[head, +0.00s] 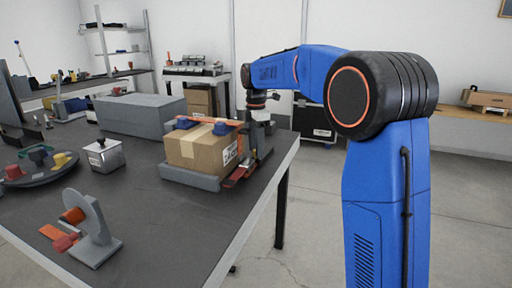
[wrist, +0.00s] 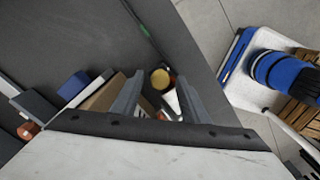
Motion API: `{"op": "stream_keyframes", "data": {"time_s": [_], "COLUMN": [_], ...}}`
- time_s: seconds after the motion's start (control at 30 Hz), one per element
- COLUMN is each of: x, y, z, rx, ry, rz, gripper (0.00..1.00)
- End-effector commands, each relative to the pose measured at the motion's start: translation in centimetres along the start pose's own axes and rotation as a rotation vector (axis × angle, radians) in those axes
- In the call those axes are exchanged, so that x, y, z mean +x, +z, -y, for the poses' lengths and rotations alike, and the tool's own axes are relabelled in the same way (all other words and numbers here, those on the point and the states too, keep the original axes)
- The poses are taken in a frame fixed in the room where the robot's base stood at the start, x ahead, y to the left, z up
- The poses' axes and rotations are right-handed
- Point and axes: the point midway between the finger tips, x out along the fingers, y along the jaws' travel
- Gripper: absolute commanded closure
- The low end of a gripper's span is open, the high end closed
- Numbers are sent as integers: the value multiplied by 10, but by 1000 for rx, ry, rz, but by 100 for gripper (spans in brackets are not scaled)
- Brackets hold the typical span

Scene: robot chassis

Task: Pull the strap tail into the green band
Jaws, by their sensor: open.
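A cardboard box (head: 200,147) sits on a grey base (head: 190,180), with an orange strap (head: 215,124) across its top and blue corner pieces (head: 185,123). A red strap tail (head: 238,177) sticks out low at the box's right side. In the wrist view the box edge (wrist: 103,94) shows beside the left finger. My gripper (wrist: 160,97) is open at the box's right side. Between its fingers are a round yellow part (wrist: 160,78) and a pale piece, partly hidden. A small dark green patch shows there, but I cannot tell if it is the green band.
A lidded metal container (head: 104,156) and a grey stand with a disc (head: 92,225) are on the dark table (head: 160,230). A round tray (head: 40,165) with coloured parts is at the left. A long grey block (head: 140,114) lies behind. The table's front middle is clear.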

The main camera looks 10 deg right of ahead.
Motion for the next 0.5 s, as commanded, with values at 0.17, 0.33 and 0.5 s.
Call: {"op": "stream_keyframes", "data": {"time_s": [0.17, 0.33, 0.5], "x": [0, 0, 0], "y": [0, 0, 6], "z": [0, 0, -6], "rx": [0, 0, 1], "ry": [0, 0, 0], "rz": [0, 0, 0], "gripper": [76, 100, 100]}}
